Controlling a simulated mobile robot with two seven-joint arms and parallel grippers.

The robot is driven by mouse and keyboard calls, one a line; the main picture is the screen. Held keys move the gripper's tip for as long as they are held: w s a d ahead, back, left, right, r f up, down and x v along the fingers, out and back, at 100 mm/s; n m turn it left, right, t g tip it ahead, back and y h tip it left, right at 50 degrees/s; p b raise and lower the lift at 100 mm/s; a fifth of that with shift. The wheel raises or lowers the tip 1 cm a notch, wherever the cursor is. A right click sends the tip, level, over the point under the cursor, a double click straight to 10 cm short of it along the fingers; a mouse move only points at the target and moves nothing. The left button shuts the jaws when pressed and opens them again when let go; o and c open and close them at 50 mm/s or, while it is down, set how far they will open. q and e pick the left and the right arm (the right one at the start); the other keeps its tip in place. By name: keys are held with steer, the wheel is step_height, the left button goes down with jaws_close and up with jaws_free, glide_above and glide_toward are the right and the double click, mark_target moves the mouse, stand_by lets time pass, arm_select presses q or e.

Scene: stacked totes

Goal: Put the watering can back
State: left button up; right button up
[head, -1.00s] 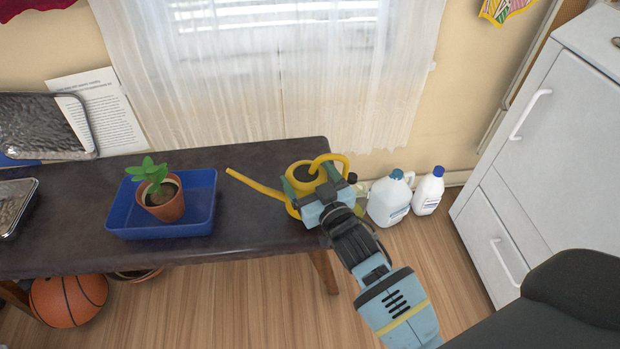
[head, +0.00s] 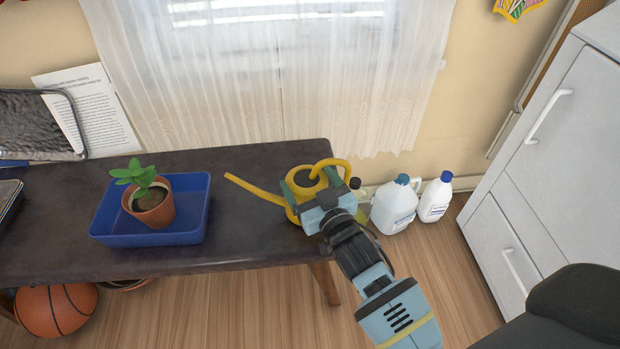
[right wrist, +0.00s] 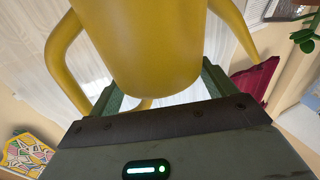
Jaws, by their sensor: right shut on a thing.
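The yellow watering can (head: 300,178) is at the right end of the dark bench (head: 250,240), its spout pointing left and its handle on the right. My right gripper (head: 306,194) is shut on the can, with a finger on either side of its body. In the right wrist view the can (right wrist: 155,50) fills the upper middle, between the green fingers of the gripper (right wrist: 160,100). Whether the can's base touches the bench is hidden behind my gripper. My left gripper is not in view.
A blue tray (head: 120,240) with a potted plant (head: 152,205) stands on the bench, left of the can. White jugs (head: 394,207) and (head: 435,198) stand on the floor to the right, by a white cabinet (head: 560,150). A basketball (head: 55,310) lies under the bench.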

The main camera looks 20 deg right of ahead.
steer(key=shift+w+f, duration=0.1)
steer(key=shift+f, duration=0.1)
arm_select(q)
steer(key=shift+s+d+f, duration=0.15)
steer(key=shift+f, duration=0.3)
arm_select(e)
steer(key=shift+r, duration=0.1)
steer(key=o, duration=1)
steer(key=shift+f, duration=0.4)
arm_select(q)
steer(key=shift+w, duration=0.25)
arm_select(e)
steer(key=shift+o, duration=1.4)
steer(key=shift+r, duration=0.25)
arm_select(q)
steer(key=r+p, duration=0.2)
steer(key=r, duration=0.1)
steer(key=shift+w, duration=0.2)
arm_select(e)
steer(key=s, duration=1.2)
steer(key=shift+d, duration=0.4)
